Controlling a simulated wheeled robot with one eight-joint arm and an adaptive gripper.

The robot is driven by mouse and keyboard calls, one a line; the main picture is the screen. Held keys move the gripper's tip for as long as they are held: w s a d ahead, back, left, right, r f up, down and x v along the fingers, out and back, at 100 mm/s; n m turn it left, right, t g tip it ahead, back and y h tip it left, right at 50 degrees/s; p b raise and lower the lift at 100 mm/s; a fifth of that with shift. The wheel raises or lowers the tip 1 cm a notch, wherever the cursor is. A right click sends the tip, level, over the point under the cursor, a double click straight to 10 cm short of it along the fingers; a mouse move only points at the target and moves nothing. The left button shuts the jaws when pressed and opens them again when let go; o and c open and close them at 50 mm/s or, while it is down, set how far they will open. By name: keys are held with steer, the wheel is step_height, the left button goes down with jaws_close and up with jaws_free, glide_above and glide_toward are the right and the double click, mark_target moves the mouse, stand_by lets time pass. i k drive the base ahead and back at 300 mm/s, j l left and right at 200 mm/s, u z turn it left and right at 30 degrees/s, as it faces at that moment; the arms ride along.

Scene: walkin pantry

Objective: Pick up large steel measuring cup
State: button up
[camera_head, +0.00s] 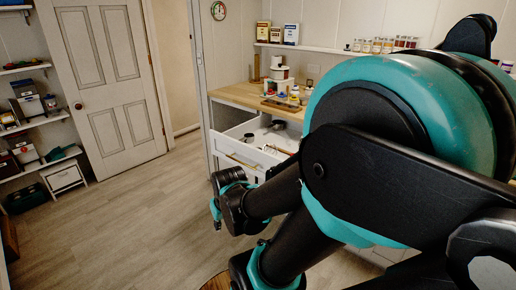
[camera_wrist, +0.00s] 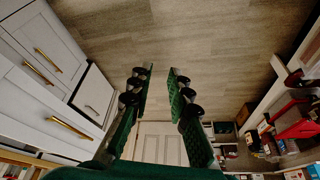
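An open white drawer (camera_head: 228,149) below the wooden counter holds several small items. Among them are a dark round item (camera_head: 278,124) at the back and a small grey, cup-like item (camera_head: 249,137); they are too small for me to tell whether either is the large steel measuring cup. My gripper (camera_wrist: 161,72) is open and empty in the wrist view, its two green fingers apart with only floor and a door behind them. In the head view my arm covers the drawer's right part, and the gripper hangs in front of the drawer, outside it.
The wooden counter (camera_head: 236,93) carries jars, canisters and a dark tray. A wall shelf (camera_head: 330,50) holds jars and boxes. A white panelled door (camera_head: 104,83) and loaded shelves stand at left. The floor (camera_head: 130,215) between is clear.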

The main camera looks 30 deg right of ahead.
mark_target(276, 125)
steer(key=i+j+z, duration=0.1)
steer(key=i+z, duration=0.15)
steer(key=i, duration=0.6)
steer(key=i+u, duration=0.8)
steer(key=i+j, duration=0.1)
steer(key=i, duration=0.25)
steer(key=i+j+u, duration=0.1)
steer(key=i, duration=0.2)
steer(key=j+z, duration=0.1)
steer(key=z, duration=0.3)
steer(key=i+j+z, duration=0.15)
steer(key=z, duration=0.2)
steer(key=j+z, duration=0.15)
steer(key=z, duration=0.25)
